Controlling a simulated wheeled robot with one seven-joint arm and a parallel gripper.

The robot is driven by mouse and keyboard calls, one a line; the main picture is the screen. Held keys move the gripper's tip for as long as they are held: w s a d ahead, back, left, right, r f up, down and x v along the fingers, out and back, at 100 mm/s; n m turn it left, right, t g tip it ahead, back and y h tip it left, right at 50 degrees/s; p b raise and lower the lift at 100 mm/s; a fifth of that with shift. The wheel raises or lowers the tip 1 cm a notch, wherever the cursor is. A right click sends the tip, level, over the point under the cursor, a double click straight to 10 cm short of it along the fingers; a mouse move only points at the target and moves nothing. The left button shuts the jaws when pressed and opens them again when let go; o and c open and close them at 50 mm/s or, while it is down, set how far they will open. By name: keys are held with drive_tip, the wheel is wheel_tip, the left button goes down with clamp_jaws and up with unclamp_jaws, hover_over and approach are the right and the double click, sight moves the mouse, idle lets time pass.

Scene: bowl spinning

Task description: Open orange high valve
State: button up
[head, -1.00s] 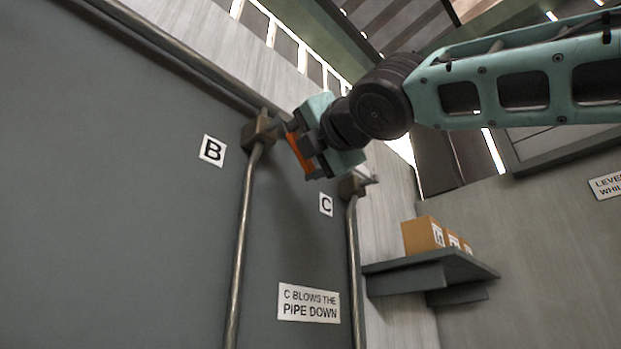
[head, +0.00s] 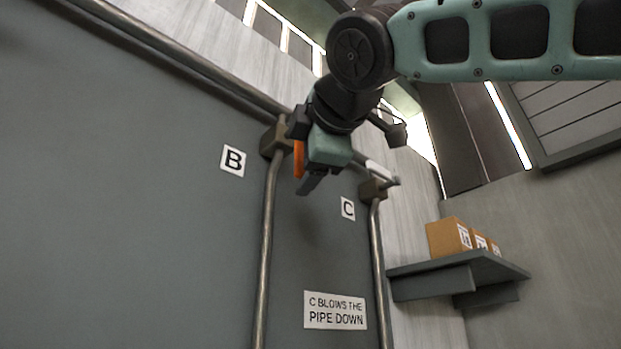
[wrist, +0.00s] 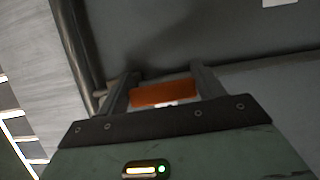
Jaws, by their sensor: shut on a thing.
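The orange valve handle (head: 299,160) is high on the grey wall, beside the pipe fitting (head: 277,139) near label B. In the head view it appears as a short, nearly upright bar, partly hidden by my gripper. My gripper (head: 303,156) is at the handle, with its fingers on either side of it. In the wrist view the orange handle (wrist: 163,93) lies crosswise between the two fingers of my gripper (wrist: 163,75), which are shut on it. The valve body behind the handle is mostly hidden.
Label B (head: 233,160) and label C (head: 348,208) mark the wall by two vertical pipes. A second fitting (head: 373,190) is right of my gripper. A sign (head: 335,310) reads "C blows the pipe down". A shelf (head: 458,272) with boxes (head: 449,239) stands at right.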

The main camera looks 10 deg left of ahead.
drive_tip(key=shift+s+a+m, duration=0.1)
drive_tip(key=shift+m, duration=0.2)
drive_tip(key=o, duration=1.4)
drive_tip(key=b+v, duration=0.5)
drive_tip(key=v, duration=1.2)
drive_tip(key=shift+s, duration=0.2)
